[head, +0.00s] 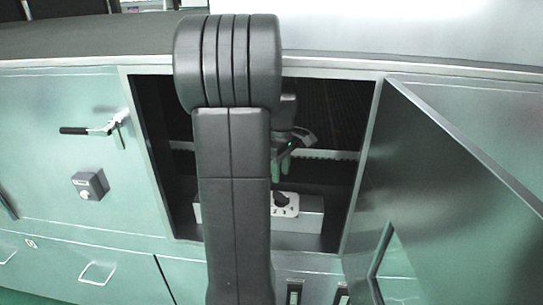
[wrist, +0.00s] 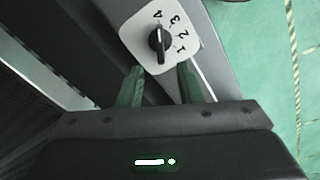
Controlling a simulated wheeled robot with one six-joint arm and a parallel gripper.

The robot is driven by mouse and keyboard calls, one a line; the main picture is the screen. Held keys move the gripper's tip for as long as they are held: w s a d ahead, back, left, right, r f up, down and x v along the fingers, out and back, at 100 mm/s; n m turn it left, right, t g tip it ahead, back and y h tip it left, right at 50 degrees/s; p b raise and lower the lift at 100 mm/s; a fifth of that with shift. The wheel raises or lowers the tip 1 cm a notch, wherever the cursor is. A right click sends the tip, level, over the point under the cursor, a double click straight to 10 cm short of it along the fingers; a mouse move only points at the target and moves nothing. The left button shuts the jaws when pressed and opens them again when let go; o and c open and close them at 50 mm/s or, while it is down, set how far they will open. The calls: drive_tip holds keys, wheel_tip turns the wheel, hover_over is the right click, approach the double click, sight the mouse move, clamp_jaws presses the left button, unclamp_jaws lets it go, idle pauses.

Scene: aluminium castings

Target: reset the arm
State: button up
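My gripper (wrist: 160,78) shows in the wrist view with its two green fingers apart and nothing between them. It also shows in the head view (head: 280,166), partly hidden behind my arm, inside the open cabinet. Just beyond the fingertips in the wrist view is a black rotary knob (wrist: 159,43) on a white plate (wrist: 137,30) marked 1 to 4. The knob (head: 281,201) sits on a grey box (head: 310,217) in the cabinet in the head view. I cannot tell from these frames whether a finger touches the plate.
The cabinet door (head: 450,190) stands open on the right. The cabinet frame (head: 362,165) surrounds the opening. On the left panel are a lever handle (head: 95,129) and a dark switch box (head: 90,184). A drawer handle (head: 97,272) is below.

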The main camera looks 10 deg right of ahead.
sight(280, 193)
wheel_tip(280, 193, down, 8)
drive_tip(key=shift+r+p, duration=0.15)
drive_tip(key=shift+p, duration=0.15)
drive_tip(key=shift+r+m, duration=0.15)
drive_tip(key=shift+m, duration=0.55)
